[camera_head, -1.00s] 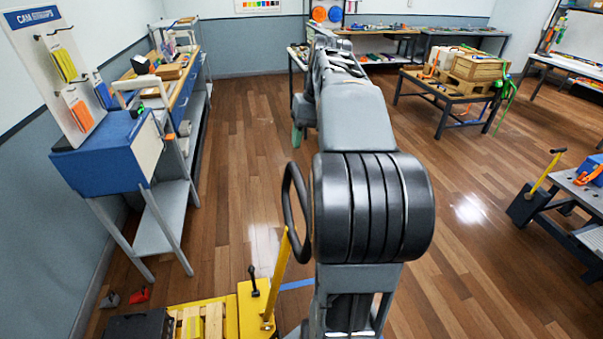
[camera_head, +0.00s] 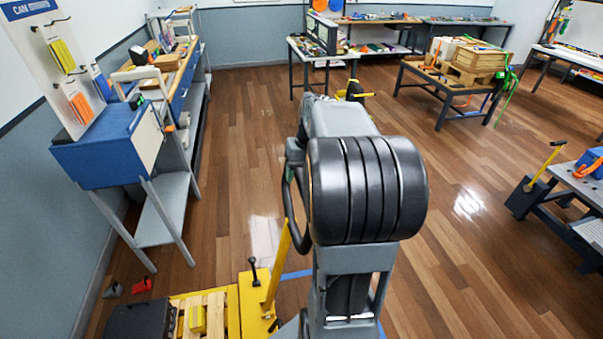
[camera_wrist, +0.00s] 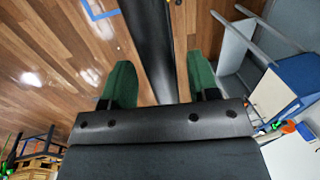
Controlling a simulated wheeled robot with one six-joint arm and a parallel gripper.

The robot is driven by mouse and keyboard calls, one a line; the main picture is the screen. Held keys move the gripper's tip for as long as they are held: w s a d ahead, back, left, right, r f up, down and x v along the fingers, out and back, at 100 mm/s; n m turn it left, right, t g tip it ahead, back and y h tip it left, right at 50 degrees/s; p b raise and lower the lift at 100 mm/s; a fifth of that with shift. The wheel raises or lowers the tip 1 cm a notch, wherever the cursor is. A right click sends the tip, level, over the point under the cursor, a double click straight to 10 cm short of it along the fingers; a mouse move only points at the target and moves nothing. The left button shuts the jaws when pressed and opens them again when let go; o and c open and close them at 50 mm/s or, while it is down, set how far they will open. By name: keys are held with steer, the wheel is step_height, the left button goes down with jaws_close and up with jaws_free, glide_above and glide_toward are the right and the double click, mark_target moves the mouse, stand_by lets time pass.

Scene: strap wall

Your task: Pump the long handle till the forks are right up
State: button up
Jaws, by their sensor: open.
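The long yellow handle (camera_head: 278,265) leans up from a yellow truck body (camera_head: 256,308) at the bottom of the head view, partly beside my arm. A short black lever (camera_head: 254,275) with a knob stands to its left. Pallet slats (camera_head: 212,312) and yellow parts show left of the body; the fork height cannot be told. My gripper (camera_wrist: 162,82) shows in the wrist view with its two green fingers apart. A dark bar (camera_wrist: 148,40) runs between and beyond them; I cannot tell what it is or whether they touch it. My arm hides the gripper in the head view.
A blue cabinet (camera_head: 105,150) and a workbench (camera_head: 172,75) line the left wall. A dark case (camera_head: 138,318) is at bottom left. A table with crates (camera_head: 440,88) stands back right, and another bench (camera_head: 590,195) at right. The wooden floor between is clear.

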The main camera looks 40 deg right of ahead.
steer(key=shift+f, duration=0.1)
jaws_close()
stand_by(0.6)
